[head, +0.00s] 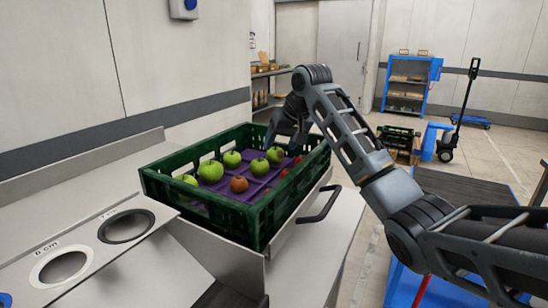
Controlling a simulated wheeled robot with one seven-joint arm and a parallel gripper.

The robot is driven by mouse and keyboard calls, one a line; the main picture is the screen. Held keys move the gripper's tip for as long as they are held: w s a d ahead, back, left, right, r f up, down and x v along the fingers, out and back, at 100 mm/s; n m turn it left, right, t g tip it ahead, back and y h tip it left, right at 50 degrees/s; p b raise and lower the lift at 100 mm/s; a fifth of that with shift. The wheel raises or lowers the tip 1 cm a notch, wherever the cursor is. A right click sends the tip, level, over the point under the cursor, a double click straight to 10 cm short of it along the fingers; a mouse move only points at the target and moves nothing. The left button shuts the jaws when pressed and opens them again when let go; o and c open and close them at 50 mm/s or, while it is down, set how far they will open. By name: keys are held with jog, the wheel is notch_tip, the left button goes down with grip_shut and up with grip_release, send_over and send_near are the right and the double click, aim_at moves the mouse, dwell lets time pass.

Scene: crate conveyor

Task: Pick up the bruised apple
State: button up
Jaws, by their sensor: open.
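A dark green crate (222,214) holds several apples on a purple tray liner (262,185). Most are green, such as one at the left (210,171), one at the back (232,159) and one at the right (275,154). A brownish-red apple (238,184) sits near the front wall; another red apple is mostly hidden behind the right wall. I cannot tell from here which apple is bruised. My gripper (285,146) is open over the far right part of the crate, beside the right green apple. Its fingertips are partly hidden by my arm, and I cannot tell whether they touch anything.
The crate stands on a metal counter with a black handle (320,204) at its right. A sloped panel with round holes marked 6 cm (63,266) and 7 cm (126,226) lies at front left. A wall runs behind. A blue shelf (408,84) and pallet jack stand far off.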

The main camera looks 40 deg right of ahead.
aim_at(277, 150)
jog(key=x, duration=0.5)
jog(key=shift+w+d, duration=0.1)
jog(key=shift+d, duration=0.05)
jog(key=c, duration=0.8)
jog(key=shift+r, duration=0.1)
